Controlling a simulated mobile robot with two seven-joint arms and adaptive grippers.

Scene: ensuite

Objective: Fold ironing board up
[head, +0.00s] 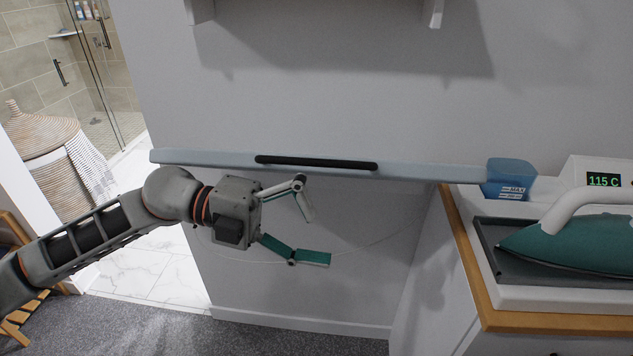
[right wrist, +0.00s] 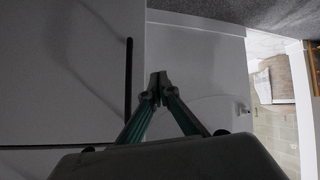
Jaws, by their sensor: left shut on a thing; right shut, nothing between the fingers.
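The ironing board (head: 430,172) is a long, thin light-grey slab along the wall, with its narrow edge toward me. A black bar handle (head: 316,162) sits on that edge. My left gripper (head: 318,238) is below the board's left half, apart from it in the picture. Its teal-padded fingers stand apart at uneven angles, and I see nothing between them. My right gripper (right wrist: 158,90) shows only in the right wrist view, with its fingertips together and empty. A dark bar (right wrist: 128,90), apparently the handle, is just left of those fingertips.
At right, a wood-edged counter (head: 470,255) bears a teal iron (head: 575,245) on its base and a blue water tank (head: 510,178), close to the board's right end. A woven basket (head: 45,135) stands at left. Grey carpet (head: 260,338) below looks clear.

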